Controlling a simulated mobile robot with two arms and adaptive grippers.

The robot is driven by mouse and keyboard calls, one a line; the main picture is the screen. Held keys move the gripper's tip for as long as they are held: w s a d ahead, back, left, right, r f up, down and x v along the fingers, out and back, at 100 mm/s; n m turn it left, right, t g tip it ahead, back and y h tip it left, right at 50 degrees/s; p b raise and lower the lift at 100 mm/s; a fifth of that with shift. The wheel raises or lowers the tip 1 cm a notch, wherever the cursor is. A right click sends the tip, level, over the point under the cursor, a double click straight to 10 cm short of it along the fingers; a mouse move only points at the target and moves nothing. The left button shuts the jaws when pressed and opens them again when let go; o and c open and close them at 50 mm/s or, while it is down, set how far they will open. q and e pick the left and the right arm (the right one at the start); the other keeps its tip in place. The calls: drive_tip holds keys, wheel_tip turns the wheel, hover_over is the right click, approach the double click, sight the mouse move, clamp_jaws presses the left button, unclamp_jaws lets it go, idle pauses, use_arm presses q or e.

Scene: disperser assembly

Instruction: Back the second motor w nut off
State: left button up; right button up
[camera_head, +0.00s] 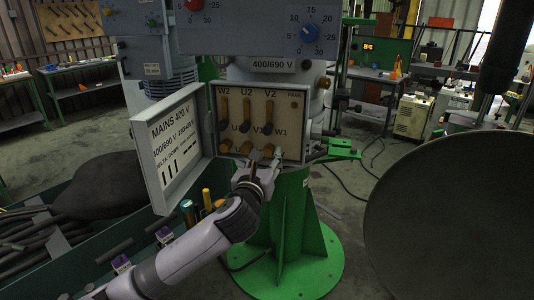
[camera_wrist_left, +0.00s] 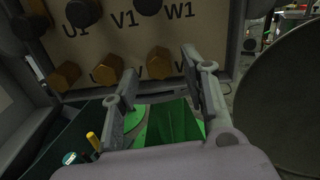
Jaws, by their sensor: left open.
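The open terminal box (camera_head: 293,113) shows brass bars under W2, U2 and V2, dark nuts by U1, V1 and W1, and a lower row of brass nuts. In the left wrist view, the rightmost lower nut (camera_wrist_left: 159,62), beside a partly hidden W, lies beyond my left gripper's fingers. Two more brass nuts, the middle one (camera_wrist_left: 107,70) and the left one (camera_wrist_left: 63,75), sit to its left. My left gripper (camera_head: 262,157) is open just below the lower right of the panel; its spread fingers (camera_wrist_left: 160,72) appear empty. Contact with the nut cannot be told. My right gripper is not in view.
The box's door (camera_head: 174,148), marked MAINS 400 V, hangs open on the left. A green stand (camera_head: 290,225) is below. A green-edged bin with dark rods (camera_head: 40,232) lies at lower left. A large dark disc (camera_head: 455,215) fills the right.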

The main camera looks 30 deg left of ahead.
use_arm(q)
drive_tip(key=shift+x, duration=0.95)
clamp_jaws()
